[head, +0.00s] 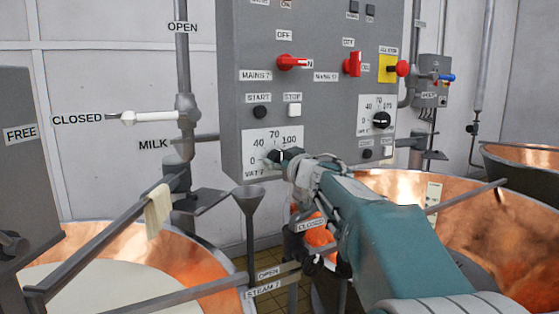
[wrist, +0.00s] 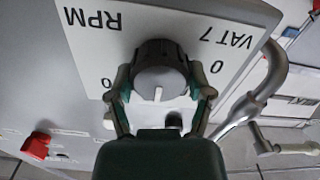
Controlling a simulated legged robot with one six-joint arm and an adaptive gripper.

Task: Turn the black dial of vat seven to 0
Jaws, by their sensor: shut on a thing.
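The black dial of vat seven (wrist: 160,78) sits on a white plate (wrist: 95,40) marked VAT 7 and RPM, upside down in the wrist view. My gripper (wrist: 162,92) is shut on the dial, one finger on each side. The dial's white mark points down in that view, away from the RPM lettering. In the head view the scale plate (head: 258,140) reads 0, 40, 70, 100.
A second black dial (head: 381,120) is on the right of the grey panel (head: 325,100). Red switches (head: 292,62) and a START button (head: 260,112) are above. Copper vats (head: 190,260) stand left and right below.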

